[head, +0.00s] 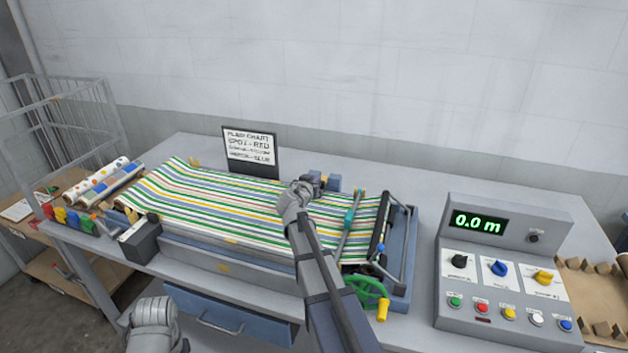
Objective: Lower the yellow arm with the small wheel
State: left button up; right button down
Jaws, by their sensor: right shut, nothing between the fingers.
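My right arm reaches up over the striped cloth, and its gripper (318,181) is shut and empty near the far edge of the cloth, beside a small blue block (334,183). The fingertips are small and partly hidden by my wrist. A yellow arm with a small wheel cannot be made out clearly; only small yellow bits show near the far edge of the machine. The striped cloth (230,205) lies across the machine bed towards a dark roller (378,228). My left gripper is not in view; only a grey part of that arm shows at the lower left.
A green handwheel (366,287) with a yellow knob (382,310) is at the machine's front right. A control box (500,262) reading 0.0 m stands to the right. A chart sign (250,152) stands behind the cloth. Patterned rolls (105,180) lie at the left.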

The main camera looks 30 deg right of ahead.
jog(key=s+a, duration=0.2)
jog(key=s+a+b, duration=0.1)
jog(key=s+a, duration=0.1)
jog(key=s+a+f+b, duration=0.1)
jog(key=s+a, duration=0.1)
jog(key=shift+a, duration=0.35)
dwell(0.3)
